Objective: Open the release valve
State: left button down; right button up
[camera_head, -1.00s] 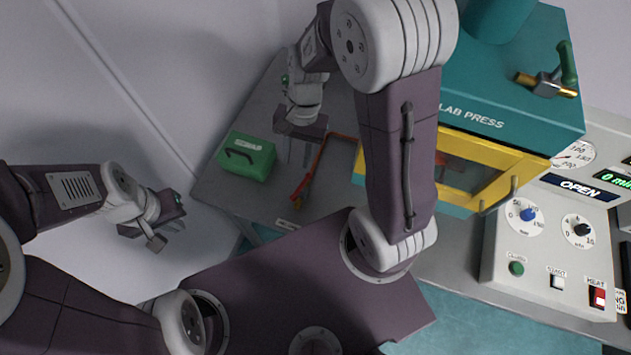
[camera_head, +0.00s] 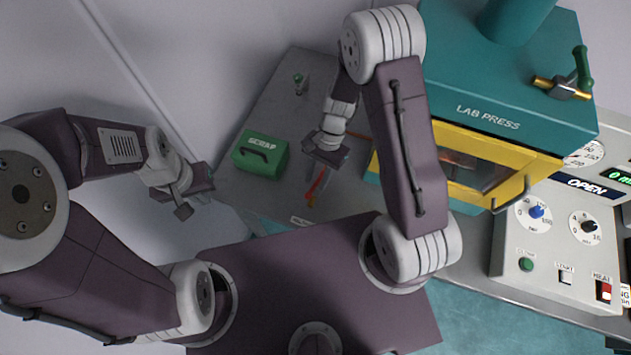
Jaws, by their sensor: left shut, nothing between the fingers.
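The release valve (camera_head: 561,88) is a brass fitting with a green lever handle (camera_head: 583,65) on top of the teal lab press (camera_head: 500,85), at the upper right. Its handle points toward the top of the picture. My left gripper (camera_head: 198,199) is shut and empty at the left, beside the bench's left edge and far from the valve. My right gripper (camera_head: 325,155) hangs over the bench between the green scrap box and the press, apart from the valve. Its finger gap is too unclear to judge.
The green scrap box (camera_head: 261,155) and a red-handled tool (camera_head: 316,188) are on the grey bench (camera_head: 285,95). The press has a yellow-framed door (camera_head: 545,176) with a handle. A control panel (camera_head: 540,262) with knobs, buttons and an "OPEN" display stands at the right.

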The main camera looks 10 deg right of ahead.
jog(key=shift+x, duration=1.15)
grip_shut()
jog(key=shift+r+n+p, duration=0.15)
jog(key=shift+n+p, duration=0.25)
jog(key=shift+n, duration=0.3)
jog(key=shift+n+h, duration=0.4)
jog(key=shift+n, duration=0.2)
grip_release()
